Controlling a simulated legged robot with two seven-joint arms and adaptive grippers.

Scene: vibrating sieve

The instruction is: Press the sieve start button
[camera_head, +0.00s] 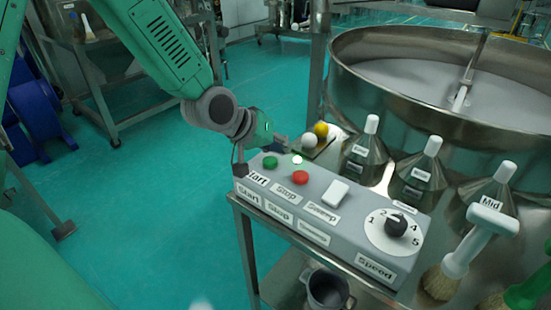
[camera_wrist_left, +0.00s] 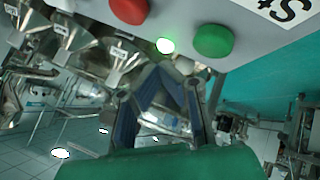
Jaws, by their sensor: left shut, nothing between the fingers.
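The grey control box (camera_head: 325,218) stands on a metal cart. Its green button (camera_head: 270,162), by the Start label (camera_head: 249,194), is at the left end. The red button (camera_head: 300,178) is just right of it, and a small lit lamp (camera_head: 297,160) sits behind them. My left gripper (camera_head: 282,139) is shut and empty, just behind the green button. In the left wrist view the fingertips (camera_wrist_left: 176,68) are close to the green button (camera_wrist_left: 213,40) and the lamp (camera_wrist_left: 165,46). Whether they touch the box is unclear. My right gripper is not in view.
A white button (camera_head: 336,190) and a black speed knob (camera_head: 396,225) are farther right on the box. Metal cones (camera_head: 367,155) and the large round sieve (camera_head: 430,90) stand behind it. Brushes (camera_head: 470,250) are at the right.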

